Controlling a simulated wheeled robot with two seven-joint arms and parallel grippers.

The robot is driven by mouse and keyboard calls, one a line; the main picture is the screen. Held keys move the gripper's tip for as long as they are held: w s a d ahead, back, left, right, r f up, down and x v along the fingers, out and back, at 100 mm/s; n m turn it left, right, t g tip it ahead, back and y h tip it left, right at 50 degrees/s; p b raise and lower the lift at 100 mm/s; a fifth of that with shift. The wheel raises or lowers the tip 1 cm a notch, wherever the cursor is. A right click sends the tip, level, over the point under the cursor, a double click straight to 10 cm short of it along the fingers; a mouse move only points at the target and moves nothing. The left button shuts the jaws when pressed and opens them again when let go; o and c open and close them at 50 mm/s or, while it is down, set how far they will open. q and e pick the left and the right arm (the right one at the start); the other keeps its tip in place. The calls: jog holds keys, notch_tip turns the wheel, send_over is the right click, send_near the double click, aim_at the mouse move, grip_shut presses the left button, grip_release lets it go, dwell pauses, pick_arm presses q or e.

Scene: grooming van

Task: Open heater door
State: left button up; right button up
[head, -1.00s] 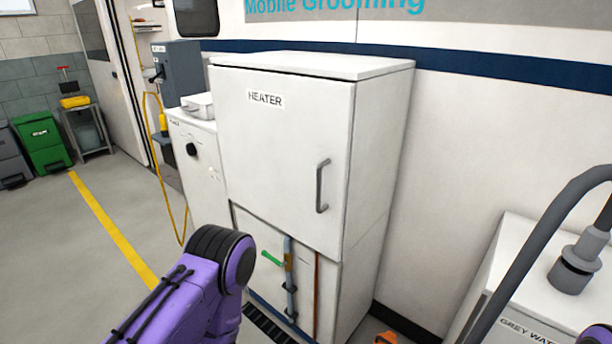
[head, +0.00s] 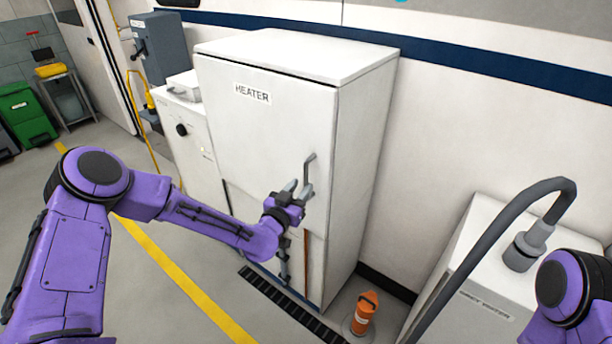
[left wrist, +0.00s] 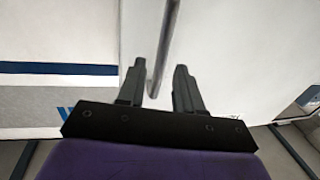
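The white heater cabinet has a door (head: 250,140) labelled HEATER, which looks shut. Its grey bar handle (head: 309,168) is upright near the door's right edge. My left gripper (head: 298,187) is at the lower part of the handle and hides some of it. In the left wrist view, the fingers of my left gripper (left wrist: 159,85) are spread. The handle (left wrist: 166,40) runs down between them, with a gap visible on each side. Part of my right arm shows at the lower right in the head view, but its gripper is out of view.
An orange object (head: 364,313) is on the floor beside the heater. A smaller white cabinet (head: 183,135) adjoins the heater's left side. Open floor lies at left.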

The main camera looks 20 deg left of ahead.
aim_at(305, 183)
pick_arm(q)
jog(key=w, duration=0.4)
jog(key=shift+w+d+p, duration=0.1)
jog(key=shift+d+p, duration=0.2)
jog(key=shift+p, duration=0.05)
grip_shut()
jog(key=shift+f, duration=0.1)
